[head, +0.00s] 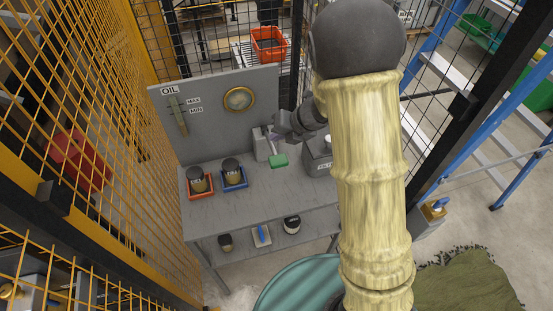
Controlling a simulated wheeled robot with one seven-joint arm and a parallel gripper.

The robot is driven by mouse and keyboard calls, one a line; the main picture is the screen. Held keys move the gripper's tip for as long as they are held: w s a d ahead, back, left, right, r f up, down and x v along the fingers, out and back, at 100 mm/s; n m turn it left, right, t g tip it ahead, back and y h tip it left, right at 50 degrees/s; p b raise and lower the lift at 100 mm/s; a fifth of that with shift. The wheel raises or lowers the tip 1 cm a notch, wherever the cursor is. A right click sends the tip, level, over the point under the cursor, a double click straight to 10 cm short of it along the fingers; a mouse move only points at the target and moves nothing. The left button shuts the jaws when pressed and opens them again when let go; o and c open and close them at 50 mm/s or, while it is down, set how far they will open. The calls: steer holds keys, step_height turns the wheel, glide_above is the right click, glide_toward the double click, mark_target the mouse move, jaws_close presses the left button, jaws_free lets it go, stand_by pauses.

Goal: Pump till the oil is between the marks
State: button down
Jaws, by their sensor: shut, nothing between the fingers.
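A grey panel (215,130) marked OIL stands at the back of the bench. A narrow upright sight tube (179,116) is on its left, beside MAX and MIN labels (195,105). The oil level in the tube is too small to read surely. A small grey pump block (262,144) stands on the bench, with a lever ending in a green grip (279,160). My gripper (271,136) is shut and empty, close to the pump lever just above the green grip. I cannot tell whether it touches the lever. My arm hides part of the right side.
A round brass-rimmed gauge (239,99) is on the panel. Dark-lidded jars sit in a red tray (201,194) and a blue tray (235,186) on the bench (262,192). A grey container (317,156) stands at right. Mesh fencing (95,130) closes the left.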

mark_target(272, 146)
steer(key=shift+s+f+b, duration=0.15)
steer(key=shift+f+b, duration=0.45)
steer(key=shift+f, duration=0.2)
steer(key=shift+s+f+b, duration=0.1)
steer(key=shift+f+b, duration=0.5)
steer(key=shift+f, duration=0.2)
stand_by(0.7)
steer(key=shift+s+d+f+b, duration=0.1)
steer(key=shift+f+b, duration=0.3)
